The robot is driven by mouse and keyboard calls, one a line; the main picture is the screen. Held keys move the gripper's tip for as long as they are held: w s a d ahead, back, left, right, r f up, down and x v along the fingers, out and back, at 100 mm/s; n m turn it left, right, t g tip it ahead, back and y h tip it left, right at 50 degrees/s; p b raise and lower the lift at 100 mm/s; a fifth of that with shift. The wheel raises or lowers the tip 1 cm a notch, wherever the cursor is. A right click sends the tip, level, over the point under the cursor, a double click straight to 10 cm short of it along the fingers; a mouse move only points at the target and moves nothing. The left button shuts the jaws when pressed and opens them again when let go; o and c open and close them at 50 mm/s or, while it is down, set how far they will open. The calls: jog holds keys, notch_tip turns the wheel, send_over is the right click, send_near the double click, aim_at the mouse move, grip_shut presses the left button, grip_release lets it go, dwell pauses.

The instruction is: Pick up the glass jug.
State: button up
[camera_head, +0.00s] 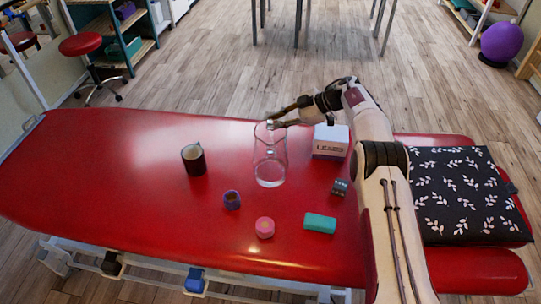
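The clear glass jug (268,163) stands upright on the red treatment table (130,235), near the middle of the camera view. My gripper (275,122) reaches in from the right, and its fingertips are at the jug's upper rim in the picture. They overlap the rim there, and I cannot tell whether they touch it or whether the fingers are open or closed around it.
A white box (331,141) stands just right of the jug, close under my arm. A dark mug (194,160) is to the left. A patterned cushion (465,195) is at right.

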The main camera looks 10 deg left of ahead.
grip_shut()
jog(key=shift+r, duration=0.15)
jog(key=shift+r, duration=0.25)
notch_tip(320, 180, up, 7)
jog(key=s+d, duration=0.2)
jog(key=d, duration=1.5)
jog(key=shift+d+f, duration=0.25)
dwell(1.6)
jog(key=shift+d, duration=0.15)
dwell(0.3)
